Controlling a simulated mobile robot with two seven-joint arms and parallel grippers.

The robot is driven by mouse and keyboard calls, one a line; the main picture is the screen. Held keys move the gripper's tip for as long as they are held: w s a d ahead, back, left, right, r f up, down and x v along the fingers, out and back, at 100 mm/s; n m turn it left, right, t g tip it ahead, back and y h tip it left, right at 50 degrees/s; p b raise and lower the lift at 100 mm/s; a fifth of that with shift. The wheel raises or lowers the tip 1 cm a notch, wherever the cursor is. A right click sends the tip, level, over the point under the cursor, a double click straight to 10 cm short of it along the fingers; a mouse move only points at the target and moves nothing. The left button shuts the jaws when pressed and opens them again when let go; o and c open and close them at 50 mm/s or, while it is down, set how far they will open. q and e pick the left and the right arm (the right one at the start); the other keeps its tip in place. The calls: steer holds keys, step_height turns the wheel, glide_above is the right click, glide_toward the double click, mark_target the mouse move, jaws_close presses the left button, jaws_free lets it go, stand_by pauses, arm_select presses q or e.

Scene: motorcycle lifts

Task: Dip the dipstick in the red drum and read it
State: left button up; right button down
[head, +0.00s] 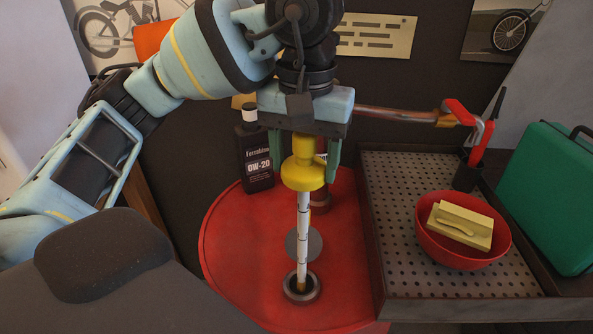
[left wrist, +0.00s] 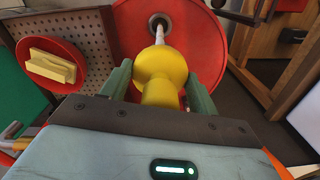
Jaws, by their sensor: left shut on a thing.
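My left gripper (head: 304,160) is shut on the yellow handle of the dipstick (head: 304,215), above the red drum (head: 235,255). The dipstick's white, dark-marked rod hangs upright, and its lower end is at the dark round opening (head: 301,287) in the drum top. How deep the tip reaches is hard to tell. In the left wrist view the yellow handle (left wrist: 157,72) sits between the green fingers, with the rod running toward the opening (left wrist: 158,20). My right gripper is not in view.
A black 0W-20 oil bottle (head: 254,160) stands at the drum's back left. Right of the drum is a perforated tray (head: 400,215) with a red bowl (head: 462,245) holding a yellow block, and a black cup (head: 467,176) of tools. A green case (head: 550,195) stands far right.

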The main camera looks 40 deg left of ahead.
arm_select(q)
steer(key=shift+r+p, duration=0.5)
steer(key=shift+r, duration=3.3)
